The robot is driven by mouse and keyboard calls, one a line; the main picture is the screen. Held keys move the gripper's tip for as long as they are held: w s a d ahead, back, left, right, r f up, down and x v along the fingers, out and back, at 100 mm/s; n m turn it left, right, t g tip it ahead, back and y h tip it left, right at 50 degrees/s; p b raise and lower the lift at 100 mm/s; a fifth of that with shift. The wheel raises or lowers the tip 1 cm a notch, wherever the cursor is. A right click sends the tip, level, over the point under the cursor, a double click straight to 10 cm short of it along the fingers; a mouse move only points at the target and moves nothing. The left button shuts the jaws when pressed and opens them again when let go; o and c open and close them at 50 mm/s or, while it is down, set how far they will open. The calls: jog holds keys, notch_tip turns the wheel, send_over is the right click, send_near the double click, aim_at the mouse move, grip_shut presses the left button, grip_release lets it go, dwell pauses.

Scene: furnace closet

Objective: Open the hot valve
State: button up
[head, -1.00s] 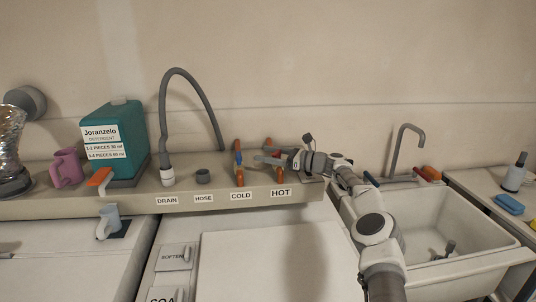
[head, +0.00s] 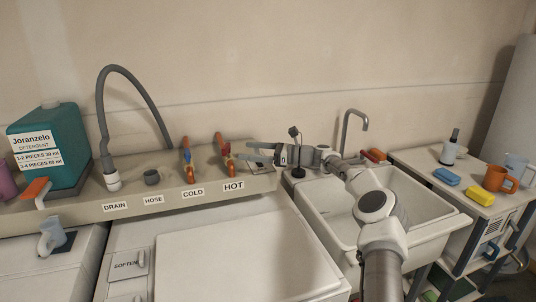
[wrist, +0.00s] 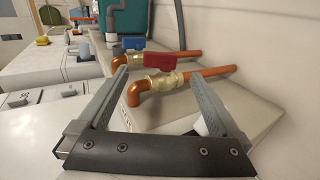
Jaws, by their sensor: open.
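The hot valve (head: 224,150) has a red handle on a copper pipe above the HOT label (head: 233,185). In the wrist view the valve shows between and beyond the spread fingers; contact cannot be seen.
A grey hose (head: 135,75) and a teal detergent jug (head: 50,145) stand left on the ledge (head: 130,190). A white sink (head: 400,215) with a tap (head: 350,125) is on the right. The washer top (head: 235,255) in front is clear.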

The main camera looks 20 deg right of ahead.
jog(key=v, duration=0.6)
jog(key=shift+a, duration=0.1)
